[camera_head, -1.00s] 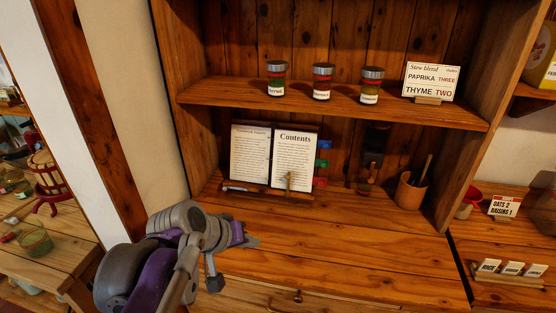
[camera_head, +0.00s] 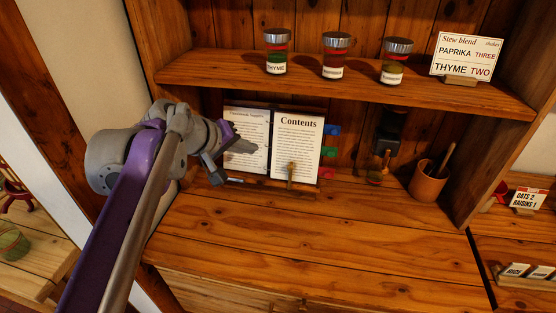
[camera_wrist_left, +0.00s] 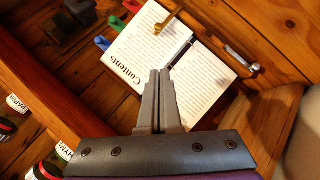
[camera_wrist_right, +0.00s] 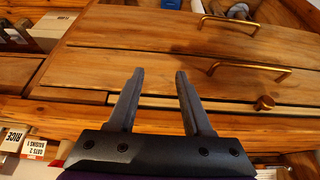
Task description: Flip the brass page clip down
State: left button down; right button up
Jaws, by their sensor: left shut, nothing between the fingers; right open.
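The open book stands on a stand on the lower shelf. Its right page (camera_head: 296,142) reads "Contents" and its left page (camera_head: 255,130) is partly covered by my left gripper. The brass page clip (camera_head: 290,172) stands upright at the bottom of the right page; it also shows at the top of the left wrist view (camera_wrist_left: 168,18). My left gripper (camera_head: 248,147) is shut and empty in front of the left page, its tips (camera_wrist_left: 160,72) near the book's top edge in the wrist picture. My right gripper (camera_wrist_right: 159,73) is open and empty, above a wooden front with brass handles.
Blue, green and red tabs (camera_head: 331,151) stick out right of the book. A copper cup (camera_head: 426,184) with a wooden utensil stands further right. Spice jars (camera_head: 335,55) and a recipe card (camera_head: 467,57) stand on the shelf above. The counter before the book is clear.

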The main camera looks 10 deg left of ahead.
pick_arm(q)
send_near(292, 164)
jog(key=w+a, duration=0.2)
jog(key=w, duration=0.1)
jog(key=shift+w+d+f+b, duration=0.2)
jog(key=shift+d+f+b, duration=0.3)
jog(key=shift+d+f, duration=1.1)
jog(key=shift+a, duration=0.1)
jog(key=shift+r, duration=0.1)
jog(key=shift+d+m, duration=0.3)
jog(key=shift+d, duration=0.05)
